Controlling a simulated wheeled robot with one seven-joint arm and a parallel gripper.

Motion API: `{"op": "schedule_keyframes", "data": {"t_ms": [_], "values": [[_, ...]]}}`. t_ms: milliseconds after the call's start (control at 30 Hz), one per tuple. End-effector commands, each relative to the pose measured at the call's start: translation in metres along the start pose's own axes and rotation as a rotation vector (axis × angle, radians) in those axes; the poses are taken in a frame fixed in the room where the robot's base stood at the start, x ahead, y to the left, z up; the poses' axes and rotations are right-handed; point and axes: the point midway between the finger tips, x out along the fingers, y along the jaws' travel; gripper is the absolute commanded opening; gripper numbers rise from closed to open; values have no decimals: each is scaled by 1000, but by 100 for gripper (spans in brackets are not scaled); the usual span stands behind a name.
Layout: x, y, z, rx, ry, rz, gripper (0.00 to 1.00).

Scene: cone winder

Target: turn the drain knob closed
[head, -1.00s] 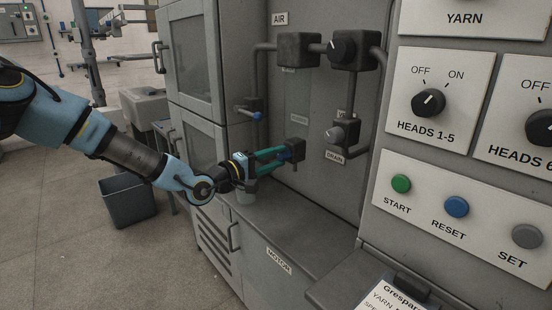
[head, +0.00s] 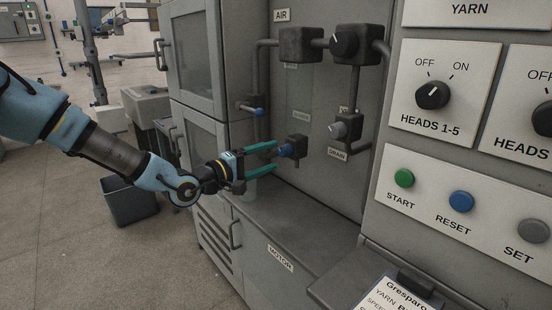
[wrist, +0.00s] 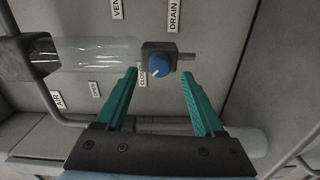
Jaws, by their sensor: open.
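A blue knob (head: 286,150) with a white mark sits on a small dark block under the clear bowl on the machine's grey panel. In the wrist view the blue knob (wrist: 160,67) has its mark pointing down and left, towards the CLOSED label (wrist: 142,75). My gripper (head: 277,157) is open and empty. Its teal fingers lie either side of the line to the blue knob, their tips just short of it with gaps on both sides. A DRAIN label (head: 337,155) is under a separate grey knob (head: 338,130) to the right.
A black knob (head: 344,43) is on the upper pipe block. A blue-tipped lever (head: 259,111) sticks out at left. The button panel (head: 460,208) stands at right.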

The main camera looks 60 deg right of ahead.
Motion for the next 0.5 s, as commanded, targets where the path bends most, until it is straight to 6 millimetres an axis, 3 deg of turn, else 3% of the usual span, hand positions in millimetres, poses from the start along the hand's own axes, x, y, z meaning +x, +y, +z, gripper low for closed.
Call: {"op": "schedule_keyframes", "data": {"t_ms": [200, 500], "values": [[-45, -3, -1, 1, 3, 0, 70], [-73, -1, 0, 0, 0, 0, 70]]}}
